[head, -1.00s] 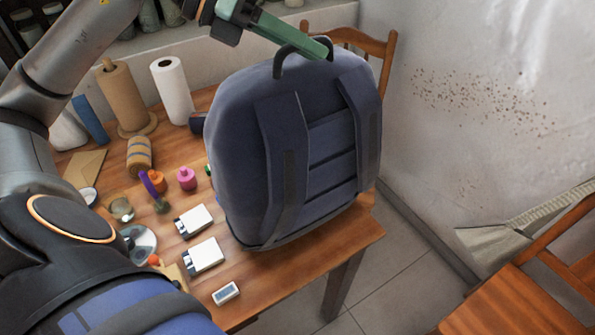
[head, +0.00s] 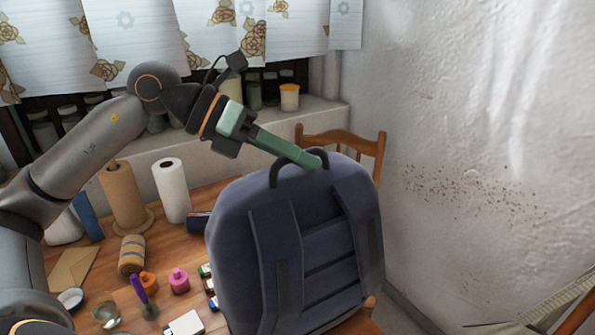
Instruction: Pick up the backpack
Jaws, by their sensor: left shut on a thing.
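The dark blue backpack (head: 315,240) is upright at the right end of the wooden table, its straps facing me. Its bottom is cut off by the lower edge of the head view. A dark loop handle (head: 278,172) stands up from its top. My left gripper (head: 316,160) comes in from the upper left, and its green fingers are at the handle loop. It is shut on the handle. My right gripper is not in view.
On the wooden table (head: 215,195) to the left stand a paper towel roll (head: 172,192), a brown roll (head: 124,196), a twine spool (head: 132,255) and small bottles. A wooden chair (head: 345,143) is behind the backpack. A stained white wall (head: 470,130) is at the right.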

